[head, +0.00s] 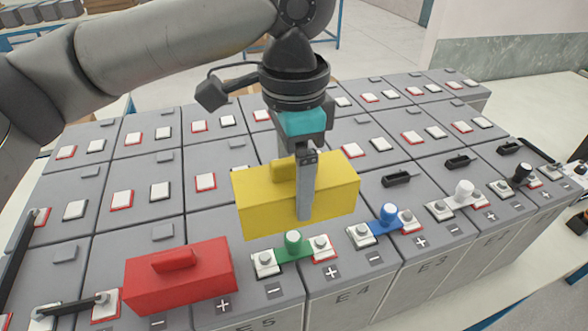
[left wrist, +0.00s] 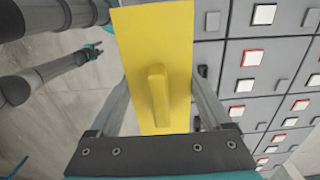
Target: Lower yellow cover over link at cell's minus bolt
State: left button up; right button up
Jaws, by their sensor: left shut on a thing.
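The yellow cover (head: 260,205) is a long box with a raised grip on top. My left gripper (head: 305,205) is shut on it, one finger showing across its near side. It hangs apparently above the cells, just behind a link with a green middle (head: 293,243) between E5's minus bolt and E4's plus bolt. That link is uncovered. A link with a blue middle (head: 388,215) joins E4's minus side to E3's plus side, also uncovered. The left wrist view shows the cover (left wrist: 150,45) from above between the fingers. What looks like my right gripper (left wrist: 92,50) is small there, its jaws unclear.
A red cover (head: 195,285) sits on the front row, left of the green link. Links with white (head: 464,190) and black (head: 522,173) middles lie to the right. Grey cells with square white terminals, some red-rimmed, fill the area behind.

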pick_arm(q)
jog(key=shift+s, duration=0.1)
jog(key=shift+r+p, duration=0.15)
jog(key=shift+p, duration=0.55)
jog(key=b, duration=0.2)
send_over(294, 238)
jog(key=shift+f, duration=2.7)
jog(key=shift+f+b, duration=0.7)
jog(key=shift+f, duration=3)
jog(key=o, duration=1.2)
jog(key=shift+r, duration=0.1)
